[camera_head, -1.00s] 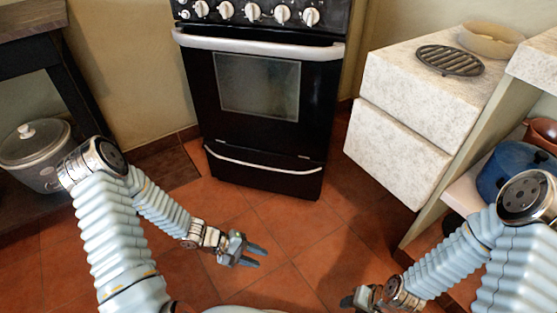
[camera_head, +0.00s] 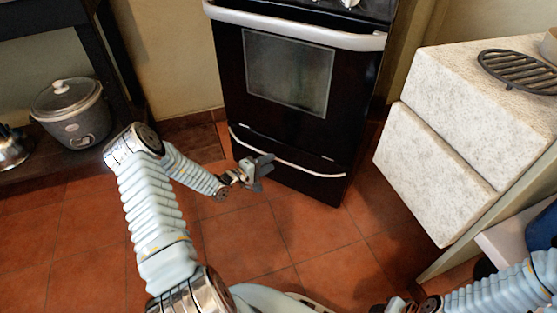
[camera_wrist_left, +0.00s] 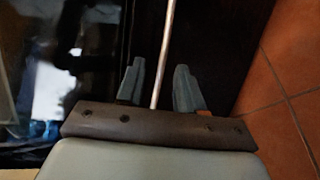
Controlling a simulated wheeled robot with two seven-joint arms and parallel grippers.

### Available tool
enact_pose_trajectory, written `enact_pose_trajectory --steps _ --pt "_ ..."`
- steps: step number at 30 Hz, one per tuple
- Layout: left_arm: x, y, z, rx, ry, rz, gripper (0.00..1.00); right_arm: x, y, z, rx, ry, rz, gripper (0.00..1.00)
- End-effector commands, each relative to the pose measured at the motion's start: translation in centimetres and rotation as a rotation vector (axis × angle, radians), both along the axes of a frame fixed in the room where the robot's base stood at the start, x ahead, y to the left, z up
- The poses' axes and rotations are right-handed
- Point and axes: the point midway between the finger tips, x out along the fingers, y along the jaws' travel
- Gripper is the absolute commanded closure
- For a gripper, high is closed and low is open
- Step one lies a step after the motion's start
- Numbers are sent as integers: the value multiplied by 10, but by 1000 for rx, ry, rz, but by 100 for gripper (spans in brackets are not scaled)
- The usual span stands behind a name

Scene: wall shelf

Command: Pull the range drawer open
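The black range (camera_head: 290,110) has a low drawer (camera_head: 312,188) at its bottom, which looks shut. A thin pale handle (camera_head: 312,171) runs across the drawer. My left gripper (camera_head: 265,166) is at the left part of this handle. In the left wrist view the handle bar (camera_wrist_left: 167,45) passes between the two fingers of my left gripper (camera_wrist_left: 158,88). The fingers stand apart, with gaps beside the bar. My right gripper (camera_head: 398,306) is at the bottom edge in the head view, mostly cut off, and its fingers are hidden.
A pale stone-like cabinet (camera_head: 440,160) with a black grate (camera_head: 520,72) on top stands right of the range. A grey cooker (camera_head: 75,112) sits on a low dark shelf at left. Tiled floor (camera_head: 300,235) before the range is clear.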

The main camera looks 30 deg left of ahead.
Motion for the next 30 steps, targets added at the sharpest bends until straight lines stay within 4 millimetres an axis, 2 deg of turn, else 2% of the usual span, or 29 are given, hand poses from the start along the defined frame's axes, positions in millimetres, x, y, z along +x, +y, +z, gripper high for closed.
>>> enact_pose_trajectory --steps 3,9,19,20,27,30 --pt "22 -8 -6 -1 -2 -1 63 0 0 -5 1 1 0 57" --pt "44 -14 -9 0 0 -2 63 0 1 -7 2 1 1 57" --pt "49 -16 -10 -1 0 -1 63 0 1 -8 2 1 2 57" --pt "49 -16 -10 -1 0 -1 65 0 1 -8 2 1 2 57" --pt "48 -16 -10 -1 1 -1 100 0 1 -8 2 1 2 57" --pt "48 -16 -10 -1 1 -1 100 0 1 -8 2 1 2 57"
